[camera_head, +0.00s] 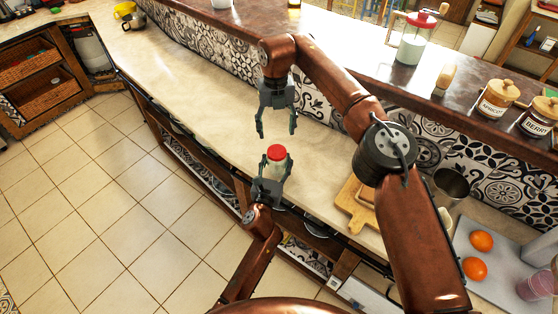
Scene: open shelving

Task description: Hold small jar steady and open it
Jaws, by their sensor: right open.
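The small jar (275,167) is clear glass with a red lid (277,152) on top. It stands upright near the front edge of the counter in the middle of the head view. My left gripper (275,172) reaches it from the front, with its fingers closed around the glass body below the lid. The gripper hides the jar's lower part. My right gripper (276,130) points down above and slightly behind the lid. Its fingers are spread and empty, apart from the lid.
The pale counter (200,95) is clear to the left of the jar. A raised ledge behind holds a large red-lidded jar (411,45) and labelled canisters (497,98).

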